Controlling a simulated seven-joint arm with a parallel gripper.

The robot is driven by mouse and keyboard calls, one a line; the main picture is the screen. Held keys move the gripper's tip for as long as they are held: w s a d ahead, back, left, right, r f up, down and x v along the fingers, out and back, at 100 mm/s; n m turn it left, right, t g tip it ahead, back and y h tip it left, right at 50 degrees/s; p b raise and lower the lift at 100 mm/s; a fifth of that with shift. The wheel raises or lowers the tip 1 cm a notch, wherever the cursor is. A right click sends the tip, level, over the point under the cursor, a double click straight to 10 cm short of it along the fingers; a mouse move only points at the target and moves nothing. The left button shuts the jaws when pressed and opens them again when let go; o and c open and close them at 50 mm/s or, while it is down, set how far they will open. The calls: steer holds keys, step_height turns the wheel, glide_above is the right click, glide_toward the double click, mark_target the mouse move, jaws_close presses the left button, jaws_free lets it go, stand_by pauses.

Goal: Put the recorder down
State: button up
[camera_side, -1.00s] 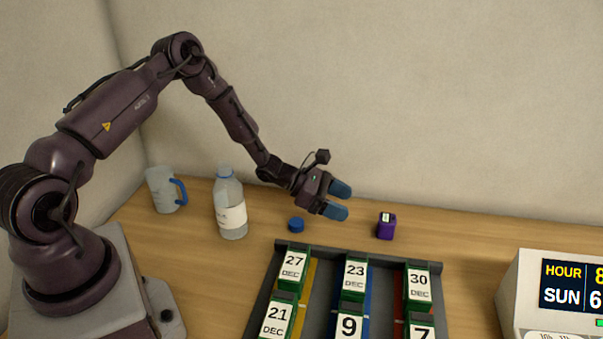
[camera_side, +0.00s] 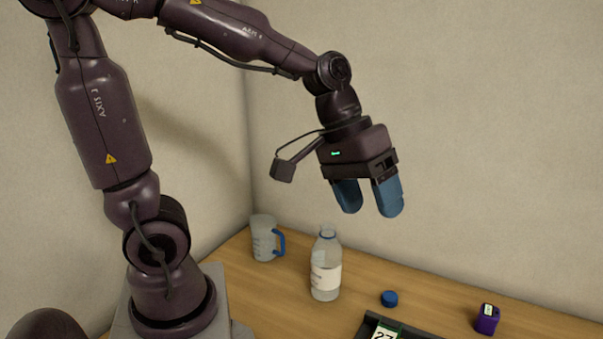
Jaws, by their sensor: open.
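A small purple device with a pale display on top, which looks like the recorder (camera_side: 487,320), stands on the wooden table (camera_side: 440,308) at the lower right. My gripper (camera_side: 370,208) is open and empty, with its blue fingers pointing down. It is high above the table, up and to the left of the purple device and well apart from it. Nothing hides the device.
A clear bottle (camera_side: 326,268) with a white label stands below my gripper. A blue cap (camera_side: 389,298) lies beside it. A jug (camera_side: 264,240) with a blue handle is at the back left. A dark tray (camera_side: 372,331) with a date block (camera_side: 386,333) is cut off at the bottom edge.

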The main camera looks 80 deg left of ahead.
steer(key=s+a+r+m+t+y, duration=0.2)
steer(key=s+a+r+m+y, duration=0.1)
steer(key=s, duration=0.5)
steer(key=shift+s+a+m, duration=0.2)
steer(key=shift+a+m, duration=0.05)
steer(key=shift+m, duration=0.45)
